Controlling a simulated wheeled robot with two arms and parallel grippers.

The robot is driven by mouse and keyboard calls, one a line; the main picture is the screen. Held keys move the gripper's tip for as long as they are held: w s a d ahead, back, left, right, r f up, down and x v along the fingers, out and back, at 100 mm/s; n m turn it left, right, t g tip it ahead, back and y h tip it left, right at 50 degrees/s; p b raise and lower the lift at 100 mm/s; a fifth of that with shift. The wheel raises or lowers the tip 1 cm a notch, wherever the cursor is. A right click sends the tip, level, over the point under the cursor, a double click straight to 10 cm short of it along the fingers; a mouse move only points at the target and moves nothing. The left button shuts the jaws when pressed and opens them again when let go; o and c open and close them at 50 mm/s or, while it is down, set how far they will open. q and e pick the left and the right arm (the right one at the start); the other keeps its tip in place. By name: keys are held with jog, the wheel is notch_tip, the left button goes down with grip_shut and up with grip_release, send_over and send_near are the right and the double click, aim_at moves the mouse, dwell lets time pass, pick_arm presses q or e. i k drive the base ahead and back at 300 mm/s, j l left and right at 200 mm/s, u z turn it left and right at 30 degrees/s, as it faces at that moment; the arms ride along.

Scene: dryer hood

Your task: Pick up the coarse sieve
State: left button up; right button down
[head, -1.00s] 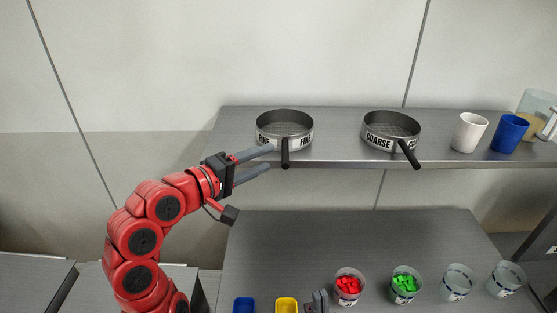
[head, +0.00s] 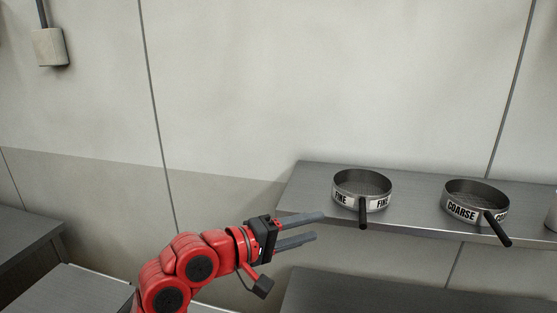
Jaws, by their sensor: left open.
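The coarse sieve (head: 462,212) sits on the metal shelf at the right, a round metal pan with a white COARSE label. Its black handle (head: 497,228) sticks out over the shelf's front edge. The fine sieve (head: 345,198) sits to its left on the same shelf, its black handle (head: 362,212) also pointing forward. My left gripper (head: 320,227) is open and empty at the shelf's left front, left of the fine sieve's handle and well away from the coarse sieve. My right gripper is out of view.
The shelf (head: 415,214) has free room between the two sieves. Part of a white cup (head: 552,213) shows at the right edge. A lower grey surface (head: 350,295) lies below the shelf. A wall box (head: 49,47) hangs at upper left.

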aim_at(473, 203)
jog(key=k+j, duration=0.15)
jog(key=j, duration=0.25)
jog(key=k+j, duration=0.15)
jog(key=j, duration=0.2)
jog(key=k+j, duration=0.1)
jog(key=j, duration=0.3)
